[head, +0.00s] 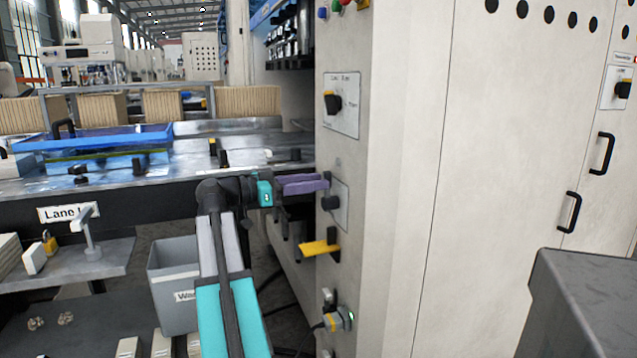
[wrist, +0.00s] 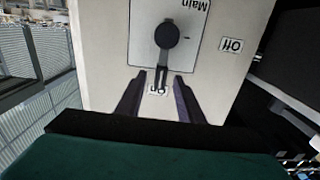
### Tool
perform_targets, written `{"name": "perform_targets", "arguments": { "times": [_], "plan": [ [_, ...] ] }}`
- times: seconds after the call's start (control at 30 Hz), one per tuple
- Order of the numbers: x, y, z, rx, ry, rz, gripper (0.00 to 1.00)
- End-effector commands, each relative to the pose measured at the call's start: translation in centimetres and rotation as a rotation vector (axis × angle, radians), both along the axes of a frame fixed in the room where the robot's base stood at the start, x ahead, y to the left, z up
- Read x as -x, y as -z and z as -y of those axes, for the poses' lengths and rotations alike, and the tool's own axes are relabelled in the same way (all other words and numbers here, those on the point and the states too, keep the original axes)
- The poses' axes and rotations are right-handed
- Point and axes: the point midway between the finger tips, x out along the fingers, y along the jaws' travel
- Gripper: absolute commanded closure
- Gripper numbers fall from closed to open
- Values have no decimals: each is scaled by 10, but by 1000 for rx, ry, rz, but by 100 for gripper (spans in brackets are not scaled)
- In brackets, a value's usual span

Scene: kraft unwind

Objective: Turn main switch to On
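The main switch (wrist: 168,38) is a black rotary knob with a narrow lever on a white plate marked "Main", which appears upside down in the wrist view. Its lever points down in that view, to the "On" label (wrist: 158,91). The "Off" label (wrist: 232,45) is at the plate's right. My gripper (wrist: 158,98) is open, with one purple finger on each side of the lever's end; gaps show on both sides. In the head view the switch (head: 331,203) is on the cabinet's narrow face, and my gripper (head: 305,185) is at its left.
Another black selector (head: 333,102) is above on the same cabinet face. A grey bin (head: 172,280) and a workbench (head: 230,180) stand left. A dark box (head: 585,300) is at lower right.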

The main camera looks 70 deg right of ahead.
Motion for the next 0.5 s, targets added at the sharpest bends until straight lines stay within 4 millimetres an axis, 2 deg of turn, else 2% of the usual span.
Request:
{"name": "perform_targets", "arguments": {
  "times": [0.5],
  "plan": [
    [-58, 0, -48, -1, -2, 2, 66]
  ]
}}
